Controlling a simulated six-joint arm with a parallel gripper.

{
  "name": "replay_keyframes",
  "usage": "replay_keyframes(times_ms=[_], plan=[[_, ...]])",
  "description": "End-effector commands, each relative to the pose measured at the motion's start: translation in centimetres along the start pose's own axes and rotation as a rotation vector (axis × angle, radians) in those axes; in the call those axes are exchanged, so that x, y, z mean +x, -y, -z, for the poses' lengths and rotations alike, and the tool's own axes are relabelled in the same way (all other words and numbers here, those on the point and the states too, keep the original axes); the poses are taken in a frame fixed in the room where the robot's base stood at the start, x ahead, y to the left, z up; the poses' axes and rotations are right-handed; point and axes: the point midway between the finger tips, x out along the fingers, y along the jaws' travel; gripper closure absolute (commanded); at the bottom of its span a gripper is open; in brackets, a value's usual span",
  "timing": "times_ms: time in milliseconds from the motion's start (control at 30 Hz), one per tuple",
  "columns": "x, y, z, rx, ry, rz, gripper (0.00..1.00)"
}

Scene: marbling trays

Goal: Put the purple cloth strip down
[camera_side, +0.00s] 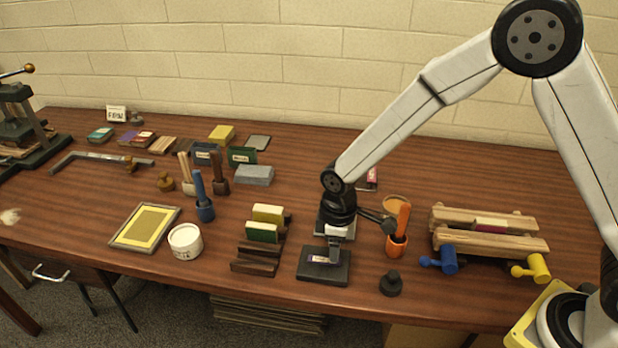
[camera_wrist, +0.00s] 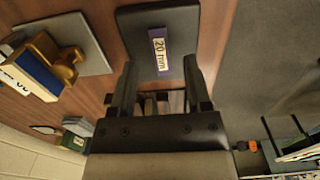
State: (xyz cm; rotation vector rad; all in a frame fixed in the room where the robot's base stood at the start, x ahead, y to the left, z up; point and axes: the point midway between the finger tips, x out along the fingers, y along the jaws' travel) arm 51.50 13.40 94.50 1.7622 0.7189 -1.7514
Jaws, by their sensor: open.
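The purple cloth strip (camera_wrist: 164,68) carries a white label reading "20 mm". It lies flat on a dark rectangular slab (camera_wrist: 136,24) in the wrist view. In the side view the strip (camera_side: 318,259) is a small purple and white patch on the slab (camera_side: 322,276) near the table's front edge. My gripper (camera_side: 334,256) points down just over the slab. In the wrist view my gripper (camera_wrist: 160,72) has its two fingers apart, with the strip lying between and just beyond their tips. I see nothing held. The exact gap between fingertips and slab is unclear.
A wooden rack (camera_side: 254,259) with green and yellow blocks stands left of the slab. An orange cup (camera_side: 396,246) with an orange-handled tool and a black knob-like piece (camera_side: 390,284) stand close on the right. A wooden press (camera_side: 490,243) and two mallets lie farther right.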

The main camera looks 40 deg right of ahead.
Motion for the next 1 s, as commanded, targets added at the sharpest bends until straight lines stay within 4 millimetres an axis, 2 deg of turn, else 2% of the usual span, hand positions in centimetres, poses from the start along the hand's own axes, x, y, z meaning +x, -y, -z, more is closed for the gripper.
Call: replay_keyframes(times_ms=[300, 500, 700, 1000], plan=[[-5.0, 0.0, 0.1, 0.000, -0.003, -0.001, 0.38], [-7.5, 0.0, 0.1, 0.000, -0.002, -0.001, 0.38], [-8.8, 0.0, 0.0, 0.000, -0.001, 0.000, 0.38], [-9.0, 0.0, 0.0, 0.000, 0.000, 0.000, 0.38]])
